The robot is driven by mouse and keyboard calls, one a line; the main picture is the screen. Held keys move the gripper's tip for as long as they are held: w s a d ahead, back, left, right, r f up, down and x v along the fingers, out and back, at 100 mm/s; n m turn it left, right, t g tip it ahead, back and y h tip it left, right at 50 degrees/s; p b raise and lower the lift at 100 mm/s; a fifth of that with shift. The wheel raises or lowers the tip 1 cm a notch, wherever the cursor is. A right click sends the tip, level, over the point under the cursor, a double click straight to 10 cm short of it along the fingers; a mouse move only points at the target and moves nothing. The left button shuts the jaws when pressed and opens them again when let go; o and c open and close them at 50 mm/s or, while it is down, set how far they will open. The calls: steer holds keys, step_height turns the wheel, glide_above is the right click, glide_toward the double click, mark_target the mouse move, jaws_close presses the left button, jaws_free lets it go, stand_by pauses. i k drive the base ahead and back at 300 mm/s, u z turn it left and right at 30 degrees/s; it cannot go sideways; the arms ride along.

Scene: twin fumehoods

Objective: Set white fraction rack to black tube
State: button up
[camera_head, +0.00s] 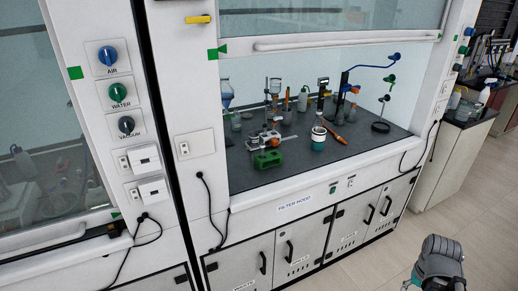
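I cannot make out a white fraction rack or a black tube in the head view. The open hood on the right, labelled FILTER HOOD, has a dark worktop (240,178) with small labware on it. A green block-like piece (268,159) lies near its front edge, with a metal and orange apparatus (263,140) just behind it. A white and teal jar (318,138) stands to the right of these. Part of my grey arm shows at the lower right, over the floor, away from the hood. My gripper's fingers do not show.
The sash (335,41) of this hood is raised. A blue-armed stand (345,85) and a dark round base (381,127) are on the right of the worktop. The left hood's glass (45,130) is lowered. The floor (480,200) on the right is clear.

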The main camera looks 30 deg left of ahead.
mark_target(274, 140)
steer(key=k, duration=1.3)
steer(key=u, duration=1.2)
steer(key=i, duration=1.25)
steer(key=z, duration=0.05)
